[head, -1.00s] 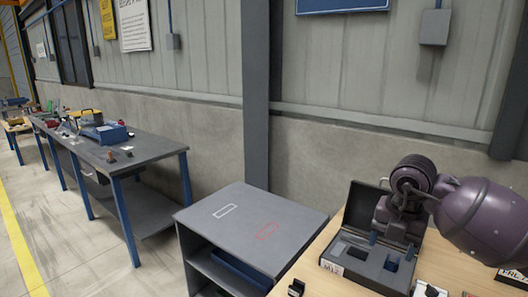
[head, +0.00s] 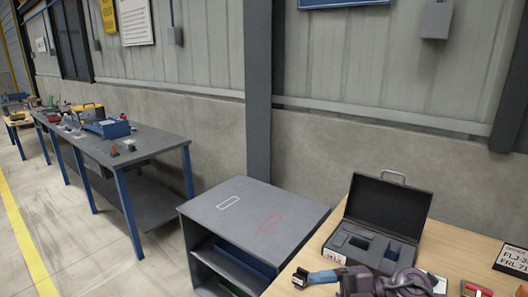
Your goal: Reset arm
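My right gripper (head: 322,277) is low in the head view, at the bottom edge, with its purple wrist (head: 385,284) in front of the open case. Its blue-grey finger part points left, close to a small black block (head: 300,278) on the wooden table. I cannot tell whether it touches the block or how far apart the fingers are. The dark case (head: 412,251) stands open with its lid up, and its grey insert has dark cutouts. A white label is on its front left. My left gripper is not in view.
The wooden table (head: 455,250) holds a plate with lettering (head: 513,257) and a red item (head: 476,290) at right. A grey shelf unit (head: 245,200) with white and red outlines on top stands to the left. A cluttered workbench (head: 150,145) is farther left, with open floor in front.

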